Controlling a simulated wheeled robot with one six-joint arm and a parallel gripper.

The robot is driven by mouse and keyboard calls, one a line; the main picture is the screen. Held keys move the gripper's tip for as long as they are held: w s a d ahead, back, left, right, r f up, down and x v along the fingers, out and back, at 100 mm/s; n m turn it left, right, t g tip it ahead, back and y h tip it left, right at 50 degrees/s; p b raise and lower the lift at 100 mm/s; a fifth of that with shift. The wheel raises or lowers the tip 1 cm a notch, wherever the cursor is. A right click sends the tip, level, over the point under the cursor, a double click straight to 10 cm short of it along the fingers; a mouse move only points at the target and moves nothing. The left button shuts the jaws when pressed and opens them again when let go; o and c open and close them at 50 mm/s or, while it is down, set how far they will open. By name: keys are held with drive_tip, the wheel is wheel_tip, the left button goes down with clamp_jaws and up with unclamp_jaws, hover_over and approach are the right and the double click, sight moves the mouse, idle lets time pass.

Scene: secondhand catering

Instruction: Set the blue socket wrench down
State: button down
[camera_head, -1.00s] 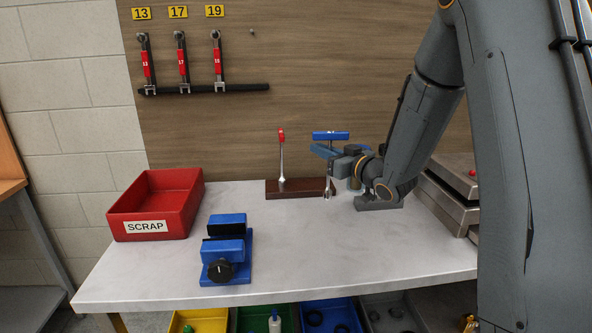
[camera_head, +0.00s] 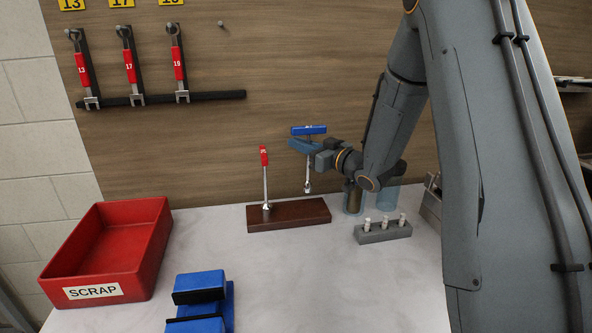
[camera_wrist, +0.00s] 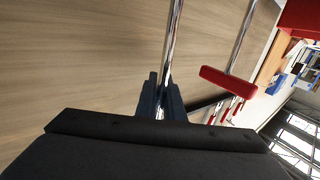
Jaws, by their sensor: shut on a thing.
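The blue socket wrench (camera_head: 309,130) has a blue T-handle on top and a chromed shaft hanging down, nearly upright. My gripper (camera_head: 303,146) is shut on its shaft just below the handle. Its socket end shows above the right part of a brown wooden block (camera_head: 289,222), with a small gap in the picture. A red-handled socket wrench (camera_head: 265,180) stands upright in the left part of the block. In the wrist view, the held shaft (camera_wrist: 174,40) runs between my fingers (camera_wrist: 160,98), and the red handle (camera_wrist: 228,82) is to the right.
Glass jars (camera_head: 353,199) and a grey holder with white pegs (camera_head: 383,232) stand right of the block. A red SCRAP bin (camera_head: 110,250) and a blue vise (camera_head: 200,290) are at left. Red wrenches (camera_head: 130,66) hang on the wall. The middle of the bench (camera_head: 320,290) is clear.

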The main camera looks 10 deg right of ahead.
wheel_tip(320, 180, down, 6)
drive_tip(key=p, duration=0.1)
drive_tip(key=shift+p, duration=0.3)
drive_tip(key=shift+f, duration=0.15)
drive_tip(key=c, duration=1.9)
unclamp_jaws()
drive_tip(key=shift+o, duration=0.2)
drive_tip(key=shift+s, duration=0.1)
